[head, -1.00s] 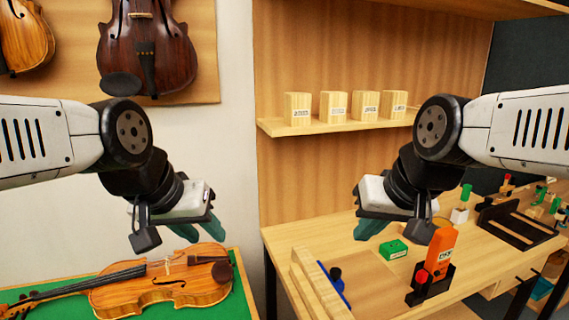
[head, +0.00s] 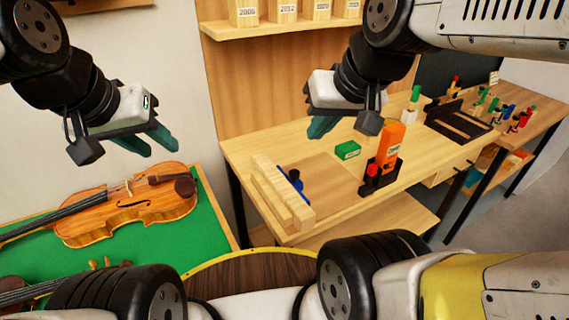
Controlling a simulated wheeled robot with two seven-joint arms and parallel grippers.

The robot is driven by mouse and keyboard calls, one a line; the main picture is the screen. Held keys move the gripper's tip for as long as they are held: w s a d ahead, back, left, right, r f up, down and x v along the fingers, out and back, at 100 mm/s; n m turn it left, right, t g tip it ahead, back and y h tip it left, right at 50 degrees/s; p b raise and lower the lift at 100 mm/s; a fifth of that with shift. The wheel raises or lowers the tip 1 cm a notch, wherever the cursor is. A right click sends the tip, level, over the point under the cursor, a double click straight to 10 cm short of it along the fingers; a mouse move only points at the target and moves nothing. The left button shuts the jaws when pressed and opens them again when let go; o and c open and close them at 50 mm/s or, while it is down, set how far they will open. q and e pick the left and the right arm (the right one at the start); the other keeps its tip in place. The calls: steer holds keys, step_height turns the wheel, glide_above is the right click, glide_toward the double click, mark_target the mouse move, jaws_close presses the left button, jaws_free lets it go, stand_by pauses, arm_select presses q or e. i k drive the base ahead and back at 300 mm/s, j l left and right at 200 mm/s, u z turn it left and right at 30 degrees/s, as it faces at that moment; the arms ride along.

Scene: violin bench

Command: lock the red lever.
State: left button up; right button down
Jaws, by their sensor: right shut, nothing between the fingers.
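A small red knob (head: 372,169) sits on the black holder (head: 378,187) at the front right of the workbench; I cannot tell whether this is the lever or how it is set. An orange bottle-like thing (head: 390,148) with a label stands upright in that holder. My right gripper (head: 319,128) is shut and empty, above the back of the bench, left of the orange thing and apart from it. My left gripper (head: 160,146) hangs above the violin (head: 130,208), its teal fingers apart, with nothing seen between them.
A green box (head: 347,150) lies on the bench (head: 250,150) left of the holder. A wooden block fixture (head: 283,192) stands at the front left edge. A black rack (head: 458,126) and several red- and green-topped tools (head: 515,120) are further right. A shelf (head: 235,27) holds labelled blocks.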

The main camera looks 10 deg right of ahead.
mark_target(372, 170)
steer(key=z, duration=1.3)
